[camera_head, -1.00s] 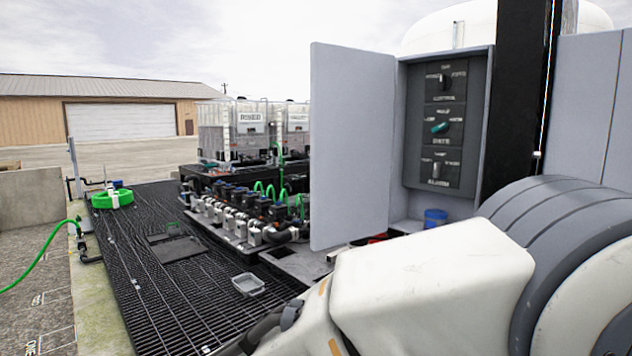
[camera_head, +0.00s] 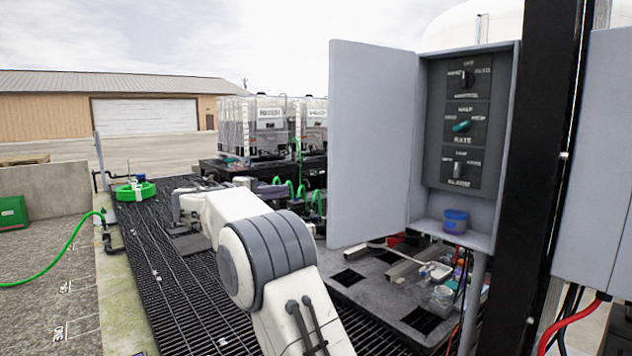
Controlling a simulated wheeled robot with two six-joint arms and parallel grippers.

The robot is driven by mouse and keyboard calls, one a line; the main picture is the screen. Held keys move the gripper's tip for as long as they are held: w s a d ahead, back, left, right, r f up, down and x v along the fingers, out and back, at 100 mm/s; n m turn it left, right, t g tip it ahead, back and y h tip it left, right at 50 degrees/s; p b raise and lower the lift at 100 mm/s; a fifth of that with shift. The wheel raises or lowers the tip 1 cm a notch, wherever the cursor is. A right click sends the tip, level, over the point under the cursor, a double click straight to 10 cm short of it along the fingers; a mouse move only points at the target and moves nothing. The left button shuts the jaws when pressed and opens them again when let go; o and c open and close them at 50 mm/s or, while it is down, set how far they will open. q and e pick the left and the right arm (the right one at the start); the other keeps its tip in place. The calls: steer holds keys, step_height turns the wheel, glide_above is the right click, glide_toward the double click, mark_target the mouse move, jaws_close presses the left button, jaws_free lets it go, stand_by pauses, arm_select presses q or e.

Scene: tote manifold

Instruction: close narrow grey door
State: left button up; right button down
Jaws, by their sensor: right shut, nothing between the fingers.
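The narrow grey door (camera_head: 368,140) stands wide open, swung out to the left of its grey cabinet (camera_head: 509,150). The cabinet's inside is exposed. It holds a dark panel (camera_head: 462,118) with three dials, and a blue cup (camera_head: 455,221) stands on its floor. My right gripper (camera_head: 180,208) is beyond my forearm, left of the door and apart from it, over the dark grating. It is small and partly hidden by my wrist; its fingers are shut and empty. My left gripper is out of view.
A black post (camera_head: 535,180) stands right of the cabinet, with another grey box (camera_head: 607,160) beyond it. A grey bench (camera_head: 375,295) with loose tools and jars lies below the door. Dark grating (camera_head: 180,310) covers the floor at left.

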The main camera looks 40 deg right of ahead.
steer(key=w+d+r+h+p, duration=0.1)
steer(key=w+d+r+p, duration=0.15)
steer(key=d+p, duration=0.65)
steer(key=shift+m, duration=0.3)
steer(key=s, duration=0.1)
steer(key=s+d+b, duration=0.1)
steer(key=s+f+b, duration=0.1)
steer(key=s, duration=0.1)
steer(key=shift+d, duration=0.35)
steer(key=shift+a+b, duration=0.1)
steer(key=shift+b, duration=0.25)
